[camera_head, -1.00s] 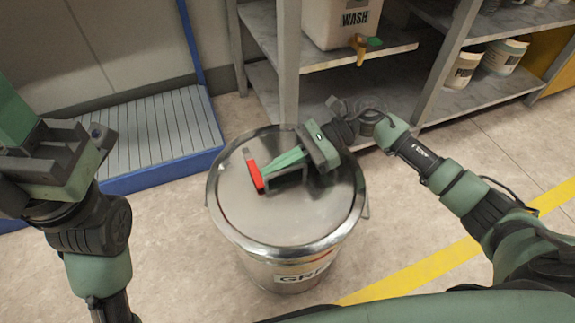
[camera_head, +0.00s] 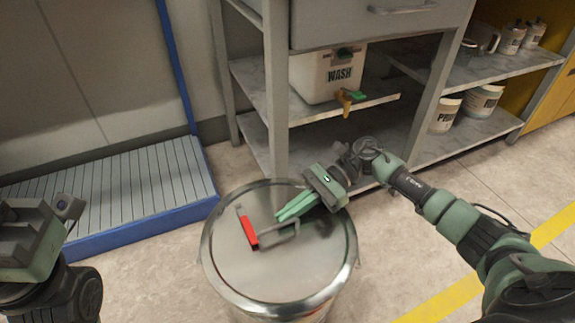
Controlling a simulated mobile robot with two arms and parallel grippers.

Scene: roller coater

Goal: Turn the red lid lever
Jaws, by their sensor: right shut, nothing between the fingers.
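The red lid lever (camera_head: 248,232) sits on top of a round steel drum lid (camera_head: 262,273), left of the lid's middle. A grey handle (camera_head: 282,237) stands on the lid just right of the lever. My right gripper (camera_head: 281,215) reaches in from the right over the lid. Its green fingers are together with nothing between them, and their tips point left toward the lever, a short gap to its right.
A grey shelf unit (camera_head: 277,90) stands behind the drum, with a white WASH container (camera_head: 328,75) and its tap. Pots (camera_head: 482,101) stand on the lower right shelf. A blue-edged ribbed platform (camera_head: 120,190) is at left. Floor to the right is open, with a yellow line (camera_head: 450,297).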

